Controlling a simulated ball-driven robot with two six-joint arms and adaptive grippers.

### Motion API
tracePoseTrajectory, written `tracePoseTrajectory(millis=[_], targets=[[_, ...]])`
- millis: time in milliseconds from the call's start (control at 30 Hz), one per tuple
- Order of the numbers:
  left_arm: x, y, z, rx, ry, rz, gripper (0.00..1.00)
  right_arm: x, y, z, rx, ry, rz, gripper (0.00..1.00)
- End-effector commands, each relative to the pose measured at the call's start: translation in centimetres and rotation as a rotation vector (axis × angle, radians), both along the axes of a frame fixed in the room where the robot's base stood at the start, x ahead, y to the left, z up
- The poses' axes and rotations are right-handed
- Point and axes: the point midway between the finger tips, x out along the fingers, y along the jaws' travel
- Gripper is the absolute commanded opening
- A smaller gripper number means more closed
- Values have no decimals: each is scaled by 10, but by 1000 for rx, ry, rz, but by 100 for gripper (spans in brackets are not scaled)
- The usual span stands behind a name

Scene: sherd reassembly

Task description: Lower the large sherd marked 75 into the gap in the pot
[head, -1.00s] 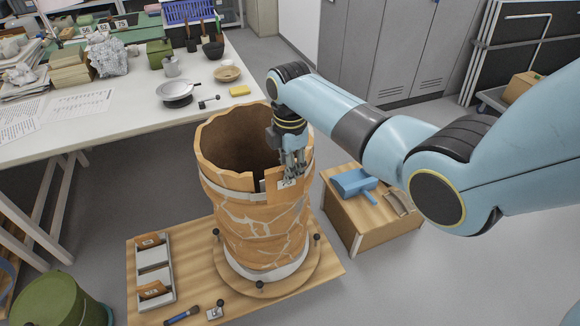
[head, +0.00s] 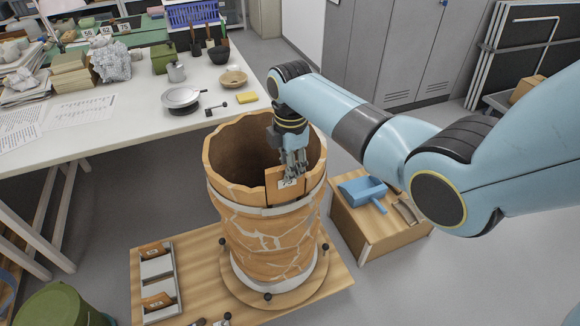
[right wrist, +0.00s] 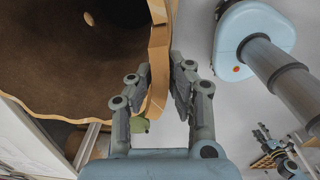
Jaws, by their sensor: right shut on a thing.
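The large sherd marked 75 (head: 285,187) is a tan piece with a white number label. It is upright at the front right of the pot's rim, at the gap, its lower edge near the pale band. I cannot tell how deep it sits in the gap. The pot (head: 262,240) is tan with pale joint lines. My right gripper (head: 292,165) is shut on the sherd's upper part from above. In the right wrist view, the fingers (right wrist: 160,85) stand either side of a thin tan edge beside the pot's rim (right wrist: 157,45). My left gripper is not in view.
The pot stands on a round base with black knobs on a wooden board (head: 205,250). A grey rack (head: 157,280) with small sherds is at left. A wooden box (head: 385,235) with a blue dustpan (head: 362,190) stands close at right. A white worktable (head: 130,120) is behind.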

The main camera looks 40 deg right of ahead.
Motion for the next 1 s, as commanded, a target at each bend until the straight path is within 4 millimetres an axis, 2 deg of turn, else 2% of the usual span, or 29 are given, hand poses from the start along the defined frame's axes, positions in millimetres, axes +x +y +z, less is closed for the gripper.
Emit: tracePoseTrajectory(millis=[33, 167, 433, 667, 867, 900, 1000], targets=[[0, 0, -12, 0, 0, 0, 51, 1, 0, -10, 0, -3, 0, 0], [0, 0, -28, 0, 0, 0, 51, 0, 0, -22, 0, -3, 0, 0], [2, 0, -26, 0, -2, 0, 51, 0, 0, -18, 0, -3, 0, 0], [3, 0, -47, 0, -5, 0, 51, -1, 0, -50, 0, -2, 0, 0], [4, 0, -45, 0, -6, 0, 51, -1, 0, -49, 0, -4, 0, 0], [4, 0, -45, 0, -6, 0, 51, -1, 0, -48, 0, -4, 0, 20], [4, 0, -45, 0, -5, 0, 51, -1, 0, -48, 0, -3, 0, 33]])
